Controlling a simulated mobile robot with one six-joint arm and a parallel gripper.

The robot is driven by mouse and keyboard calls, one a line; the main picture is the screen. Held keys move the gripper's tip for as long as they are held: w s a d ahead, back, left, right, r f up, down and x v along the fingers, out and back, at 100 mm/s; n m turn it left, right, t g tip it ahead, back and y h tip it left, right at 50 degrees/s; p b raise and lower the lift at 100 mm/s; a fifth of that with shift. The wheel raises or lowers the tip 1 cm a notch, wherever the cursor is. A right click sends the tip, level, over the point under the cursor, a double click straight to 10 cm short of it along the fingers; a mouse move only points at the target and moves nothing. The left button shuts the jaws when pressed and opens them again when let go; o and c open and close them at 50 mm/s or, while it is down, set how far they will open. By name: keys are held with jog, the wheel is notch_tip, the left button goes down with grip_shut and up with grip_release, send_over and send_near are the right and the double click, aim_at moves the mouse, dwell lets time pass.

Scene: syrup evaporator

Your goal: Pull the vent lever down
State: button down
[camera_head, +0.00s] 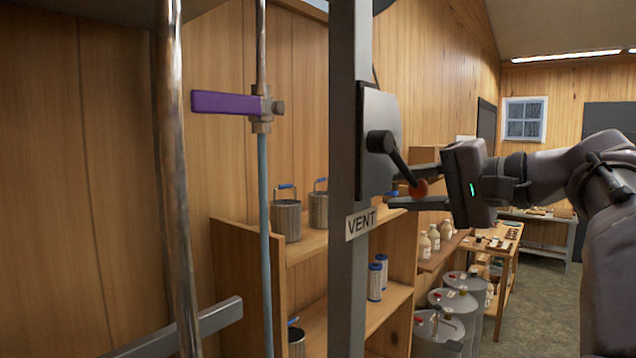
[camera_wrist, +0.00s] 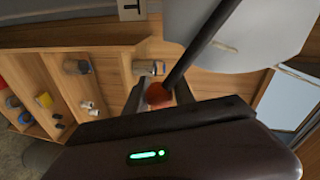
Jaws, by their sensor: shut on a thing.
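The vent lever (camera_head: 402,168) is a dark rod with a red ball knob (camera_head: 419,188). It is mounted on a dark plate (camera_head: 376,120) on a grey post and slants down to the right from its round pivot. A label reading VENT (camera_head: 360,222) sits on the post below. My gripper (camera_head: 416,188) comes from the right with its fingers around the red knob, shut on it. In the wrist view the knob (camera_wrist: 158,94) sits between the two fingers (camera_wrist: 158,96), and the lever rod (camera_wrist: 202,42) runs up to the right.
A purple-handled valve (camera_head: 226,102) on a thin vertical pipe is at the left. A wooden shelf (camera_head: 306,246) with metal pails stands behind the post. Steel drums (camera_head: 440,326) and a table with bottles are beyond. Open floor (camera_head: 540,310) shows at the right.

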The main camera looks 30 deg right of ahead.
jog(key=shift+a+f, duration=0.2)
jog(key=shift+f, duration=0.05)
jog(key=shift+s, duration=0.1)
dwell(0.3)
jog(key=c, duration=1.1)
grip_release()
jog(key=shift+a, duration=0.1)
jog(key=shift+c, duration=0.2)
jog(key=shift+o, duration=0.5)
jog(key=shift+a, duration=0.15)
